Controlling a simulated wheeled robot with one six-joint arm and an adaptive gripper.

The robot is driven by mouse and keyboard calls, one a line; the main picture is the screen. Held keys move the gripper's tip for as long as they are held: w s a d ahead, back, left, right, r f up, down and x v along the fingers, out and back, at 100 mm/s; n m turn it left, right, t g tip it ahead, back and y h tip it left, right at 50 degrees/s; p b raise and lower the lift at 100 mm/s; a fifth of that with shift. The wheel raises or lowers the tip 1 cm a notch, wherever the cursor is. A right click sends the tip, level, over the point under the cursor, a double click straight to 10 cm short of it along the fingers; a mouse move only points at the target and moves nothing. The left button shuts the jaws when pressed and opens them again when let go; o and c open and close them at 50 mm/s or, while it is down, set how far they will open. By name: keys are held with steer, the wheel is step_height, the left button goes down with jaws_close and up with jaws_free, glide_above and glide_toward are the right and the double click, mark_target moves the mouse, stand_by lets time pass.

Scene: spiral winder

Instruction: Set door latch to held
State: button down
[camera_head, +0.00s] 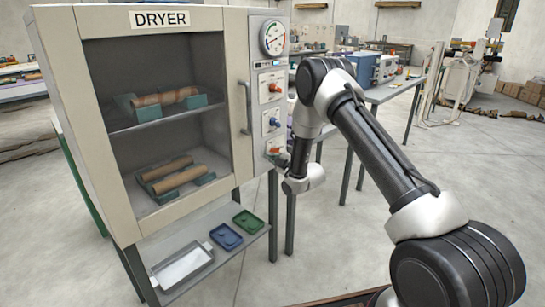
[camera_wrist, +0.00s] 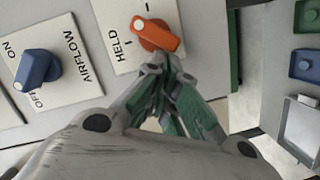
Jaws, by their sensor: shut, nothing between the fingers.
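The door latch is an orange knob (camera_wrist: 155,34) on a white plate (camera_wrist: 112,22) in the wrist view. The word HELD is printed beside it. The knob's bar lies at a slant, with a white dot near its left end; other markings on the plate are partly hidden. My gripper (camera_wrist: 163,64) is shut and empty, its green fingertips right at the knob's lower edge. I cannot tell whether they touch it. In the head view the orange latch (camera_head: 275,151) sits low on the dryer's panel, with my gripper (camera_head: 282,160) against that spot, partly hidden by my wrist.
A blue AIRFLOW knob (camera_wrist: 38,67) with ON and OFF marks is left of the latch. The dryer (camera_head: 135,215) has a closed door with a vertical handle (camera_head: 245,107). A gauge (camera_head: 273,38) and a red knob (camera_head: 275,87) are above. Trays (camera_head: 183,267) lie on the shelf below.

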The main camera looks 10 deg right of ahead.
steer(key=shift+f+n+t, duration=0.35)
steer(key=shift+f+n, duration=0.15)
steer(key=shift+n, duration=0.6)
steer(key=shift+f+n+t, duration=0.35)
steer(key=shift+f+n, duration=0.15)
steer(key=shift+n, duration=0.6)
